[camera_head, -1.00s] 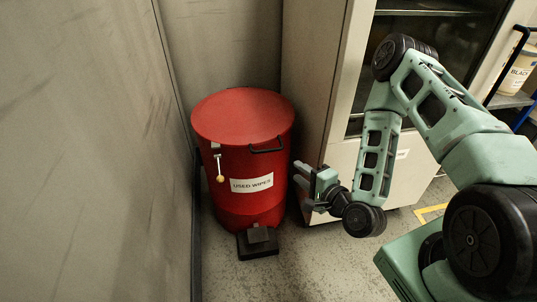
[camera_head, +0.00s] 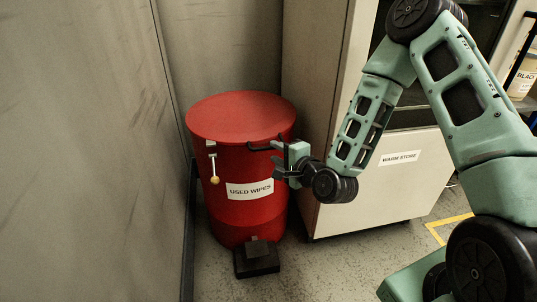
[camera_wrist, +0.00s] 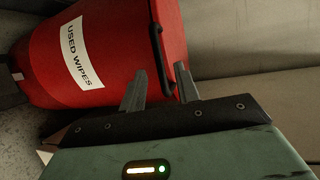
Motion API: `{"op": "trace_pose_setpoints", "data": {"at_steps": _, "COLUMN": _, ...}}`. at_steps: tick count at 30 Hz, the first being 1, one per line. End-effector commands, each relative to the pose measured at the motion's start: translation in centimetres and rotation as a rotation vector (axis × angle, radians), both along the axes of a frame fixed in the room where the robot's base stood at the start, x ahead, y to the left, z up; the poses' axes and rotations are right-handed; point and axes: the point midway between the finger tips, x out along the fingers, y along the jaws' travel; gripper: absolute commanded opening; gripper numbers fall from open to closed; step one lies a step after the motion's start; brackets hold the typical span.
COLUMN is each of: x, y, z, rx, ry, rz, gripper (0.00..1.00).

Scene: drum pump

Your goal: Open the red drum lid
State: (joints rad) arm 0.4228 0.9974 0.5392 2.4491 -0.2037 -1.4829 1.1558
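The red drum (camera_head: 240,210) stands upright in the corner, with a "USED WIPES" label (camera_head: 250,189) on its front. Its round red lid (camera_head: 240,117) lies flat on top, closed. A black handle (camera_head: 262,147) sits at the lid's front right edge; it also shows in the wrist view (camera_wrist: 157,45). A small latch with a yellow knob (camera_head: 214,180) hangs at the front left. My gripper (camera_head: 281,167) is at the drum's right front, just below the handle. In the wrist view its two fingers (camera_wrist: 160,82) are apart, with nothing between the tips. The handle lies just beyond them.
A black foot pedal (camera_head: 257,258) stands on the floor before the drum. A grey wall (camera_head: 80,150) is close on the left. A pale cabinet marked "WARM STORE" (camera_head: 398,158) stands to the right, with my arm in front of it.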

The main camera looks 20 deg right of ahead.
Motion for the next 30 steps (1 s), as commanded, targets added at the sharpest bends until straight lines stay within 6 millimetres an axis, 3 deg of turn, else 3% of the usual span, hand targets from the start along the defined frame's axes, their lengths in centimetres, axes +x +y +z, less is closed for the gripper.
{"op": "trace_pose_setpoints", "data": {"at_steps": 3, "x": 2.1, "y": 0.5, "z": -0.4, "rx": 0.002, "ry": -0.003, "rz": 0.0, "gripper": 0.32}}
{"op": "trace_pose_setpoints", "data": {"at_steps": 9, "x": 4.1, "y": 0.9, "z": -0.8, "rx": 0.0, "ry": -0.001, "rz": 0.0, "gripper": 0.32}}
{"op": "trace_pose_setpoints", "data": {"at_steps": 20, "x": 4.6, "y": 1.0, "z": -0.9, "rx": 0.001, "ry": 0.0, "rz": 0.0, "gripper": 0.32}}
{"op": "trace_pose_setpoints", "data": {"at_steps": 24, "x": 4.6, "y": 1.0, "z": -0.9, "rx": 0.001, "ry": 0.0, "rz": 0.0, "gripper": 0.0}}
{"op": "trace_pose_setpoints", "data": {"at_steps": 30, "x": 4.6, "y": 1.0, "z": -0.8, "rx": 0.001, "ry": 0.001, "rz": 0.0, "gripper": 0.0}}
